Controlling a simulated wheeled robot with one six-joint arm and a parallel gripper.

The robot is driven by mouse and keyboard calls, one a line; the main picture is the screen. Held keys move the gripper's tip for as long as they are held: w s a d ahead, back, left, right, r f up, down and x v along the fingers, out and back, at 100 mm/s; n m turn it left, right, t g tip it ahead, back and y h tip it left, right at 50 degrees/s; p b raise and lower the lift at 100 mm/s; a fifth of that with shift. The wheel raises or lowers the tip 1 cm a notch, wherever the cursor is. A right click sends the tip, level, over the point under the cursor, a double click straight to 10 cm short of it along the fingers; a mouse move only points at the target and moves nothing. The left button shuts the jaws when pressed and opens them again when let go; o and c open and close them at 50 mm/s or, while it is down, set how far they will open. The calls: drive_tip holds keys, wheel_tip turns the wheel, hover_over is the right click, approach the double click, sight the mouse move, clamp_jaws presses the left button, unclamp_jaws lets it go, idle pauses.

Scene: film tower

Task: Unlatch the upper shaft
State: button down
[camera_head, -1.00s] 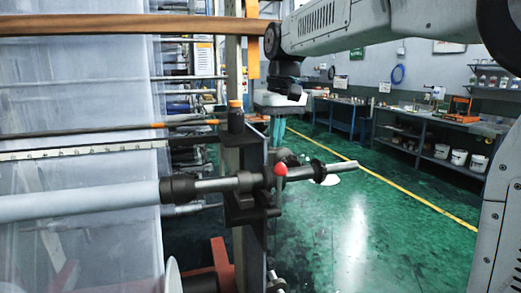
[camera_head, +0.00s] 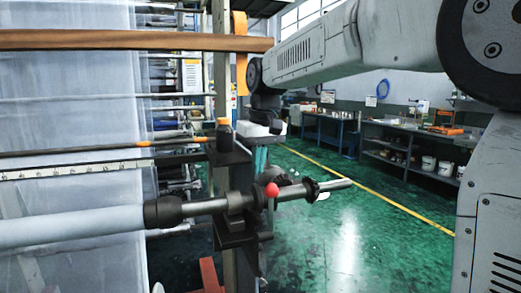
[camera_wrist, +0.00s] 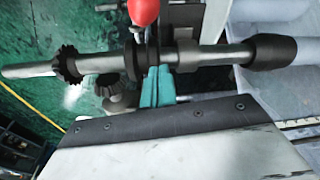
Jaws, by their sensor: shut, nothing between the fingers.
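The upper shaft (camera_head: 290,193) is a metal bar running from a pale film roll (camera_head: 70,226) through a dark bracket. It also crosses the top of the wrist view (camera_wrist: 210,57). A latch with a red ball knob (camera_head: 271,190) sits at the bracket; the knob is at the top edge of the wrist view (camera_wrist: 145,12). My gripper (camera_wrist: 157,84) has teal fingers, shut and empty, pointing at the shaft just below the knob in the wrist view. In the head view the gripper (camera_head: 260,157) hangs beyond the bracket, partly hidden by it. Contact cannot be told.
A dark post with a black-and-orange fitting (camera_head: 225,135) stands beside the gripper. A brown bar (camera_head: 130,41) and a ruled rail (camera_head: 70,170) cross the film at left. Open green floor (camera_head: 380,235) lies at right, with workbenches (camera_head: 400,145) behind.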

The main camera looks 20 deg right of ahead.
drive_tip(key=f, duration=0.3)
drive_tip(key=shift+w+f, duration=0.2)
drive_tip(key=shift+f, duration=0.2)
drive_tip(key=shift+s+d+r, duration=0.15)
drive_tip(key=shift+s+r, duration=0.05)
drive_tip(key=shift+s, duration=0.75)
drive_tip(key=shift+s+d+r, duration=0.15)
drive_tip(key=shift+s+r, duration=0.05)
drive_tip(key=shift+s, duration=0.75)
drive_tip(key=shift+s+a, duration=0.1)
